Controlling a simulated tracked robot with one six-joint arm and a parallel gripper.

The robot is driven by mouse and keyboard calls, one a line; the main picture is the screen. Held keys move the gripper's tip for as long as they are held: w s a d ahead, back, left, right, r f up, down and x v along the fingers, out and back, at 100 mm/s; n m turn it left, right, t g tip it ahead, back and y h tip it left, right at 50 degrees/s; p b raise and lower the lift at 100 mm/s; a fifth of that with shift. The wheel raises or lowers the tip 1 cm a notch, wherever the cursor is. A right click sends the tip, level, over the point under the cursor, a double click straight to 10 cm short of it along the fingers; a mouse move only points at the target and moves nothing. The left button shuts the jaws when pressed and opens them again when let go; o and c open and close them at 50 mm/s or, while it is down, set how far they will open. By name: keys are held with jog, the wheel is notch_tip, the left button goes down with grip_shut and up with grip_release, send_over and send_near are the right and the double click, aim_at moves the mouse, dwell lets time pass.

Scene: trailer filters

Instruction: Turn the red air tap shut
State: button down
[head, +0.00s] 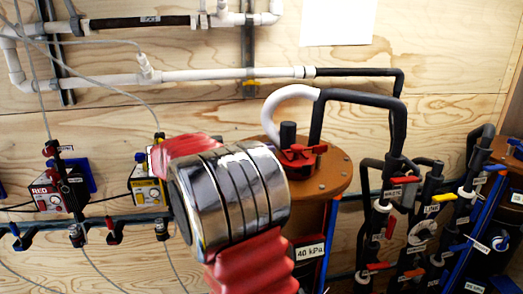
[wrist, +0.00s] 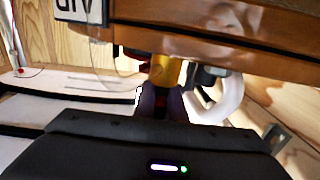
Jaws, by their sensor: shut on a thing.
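In the wrist view my gripper (wrist: 161,98) reaches up to a yellow brass-like fitting (wrist: 164,72) below a brown wooden body. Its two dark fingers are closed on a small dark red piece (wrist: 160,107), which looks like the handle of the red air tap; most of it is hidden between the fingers. The handle's angle cannot be told. In the head view my chrome and red arm fills the centre, and my gripper is hidden.
A wooden-topped tank (head: 333,172) marked 40 kPa stands behind my arm, with a red clamp (head: 297,158) on top. Valves (head: 405,181) and black pipes crowd the right. A white hose (wrist: 222,100) curves beside my gripper.

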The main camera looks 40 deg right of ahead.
jog(key=shift+r, duration=0.1)
jog(key=c, duration=1.8)
grip_release()
jog(key=shift+c, duration=0.2)
jog(key=shift+v, duration=3.85)
jog(key=shift+d, duration=0.1)
